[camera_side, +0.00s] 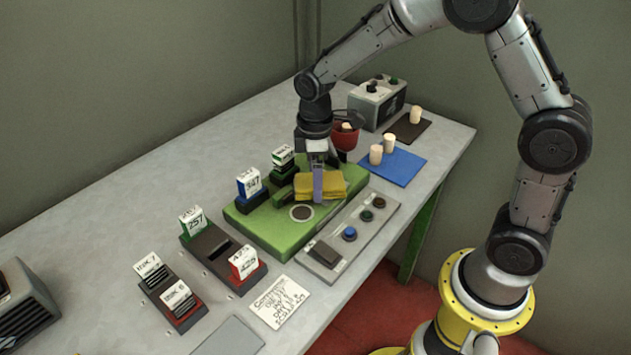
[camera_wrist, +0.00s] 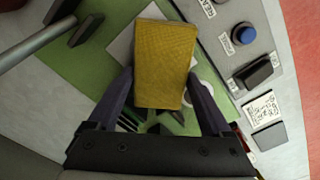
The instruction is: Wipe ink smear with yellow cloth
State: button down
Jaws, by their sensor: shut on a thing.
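The yellow cloth (camera_side: 333,185) is a folded pad over the green base (camera_side: 262,228) in the side view. My gripper (camera_side: 318,182) points down at it and is shut on it. In the wrist view the cloth (camera_wrist: 165,50) sits between the two dark fingers of my gripper (camera_wrist: 161,80). A pale square plate (camera_wrist: 121,46) shows partly beneath the cloth in the wrist view. I cannot make out an ink smear; the cloth and fingers hide part of the surface. Whether the cloth touches the base is unclear.
A round dark disc with a pale rim (camera_side: 301,212) is on the base near the cloth. A grey panel with knobs (camera_side: 350,234) lies alongside. Numbered card blocks (camera_side: 250,182) stand to the left.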

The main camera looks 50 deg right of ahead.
jog(key=shift+d+f, duration=0.15)
jog(key=shift+d, duration=2.55)
jog(key=shift+s+r, duration=0.1)
jog(key=shift+r, duration=2.95)
notch_tip(320, 180, up, 3)
